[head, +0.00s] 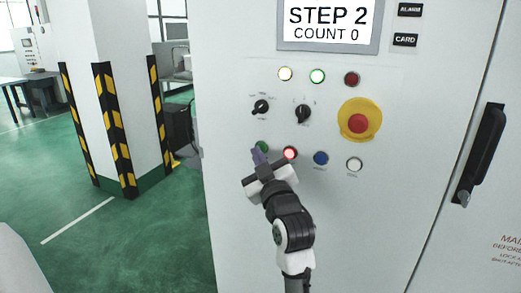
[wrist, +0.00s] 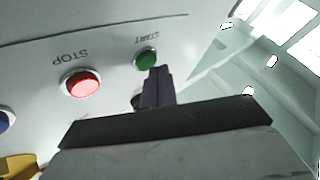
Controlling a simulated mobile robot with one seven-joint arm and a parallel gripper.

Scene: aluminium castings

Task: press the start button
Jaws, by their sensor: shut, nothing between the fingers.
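The green start button (head: 262,146) is on the white cabinet's front, at the left end of the lower button row, partly covered by my fingers in the head view. In the wrist view the green button (wrist: 146,58) shows under an upside-down START label, unlit. My gripper (head: 257,154) is shut and empty, pointing at the panel. In the wrist view its fingertips (wrist: 159,71) lie just beside the lower right edge of the button. I cannot tell whether they touch it.
The lit red STOP button (wrist: 81,83) is close beside the start button. Blue (head: 321,158) and white (head: 354,164) buttons follow to the right. Two rotary switches and an emergency stop (head: 359,121) sit above. The screen (head: 328,22) reads STEP 2, COUNT 0.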

